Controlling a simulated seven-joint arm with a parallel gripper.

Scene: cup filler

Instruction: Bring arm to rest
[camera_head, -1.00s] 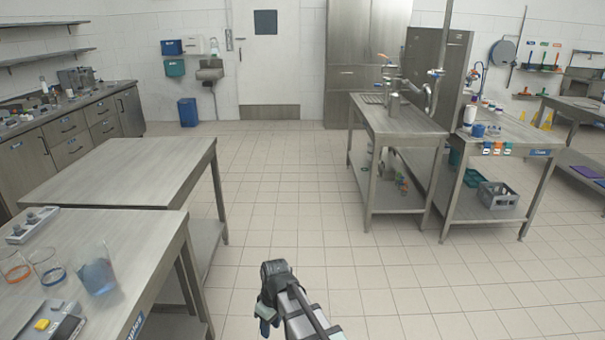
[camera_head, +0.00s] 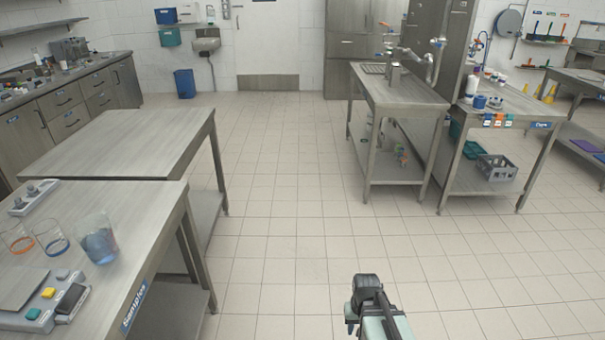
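The dark and pale green end of my arm (camera_head: 368,298) shows at the bottom of the head view, right of centre, over the bare floor. It is apart from the tables. The fingers cannot be made out, so I cannot tell whether my gripper is open or shut, and I see nothing held.
The near-left table (camera_head: 140,225) bears a beaker of blue liquid (camera_head: 98,240), two clear cups with orange and blue rings, and a grey device (camera_head: 45,305) with coloured buttons. A sink table (camera_head: 405,92) and a side table (camera_head: 520,110) stand at right. The tiled floor (camera_head: 280,190) between is clear.

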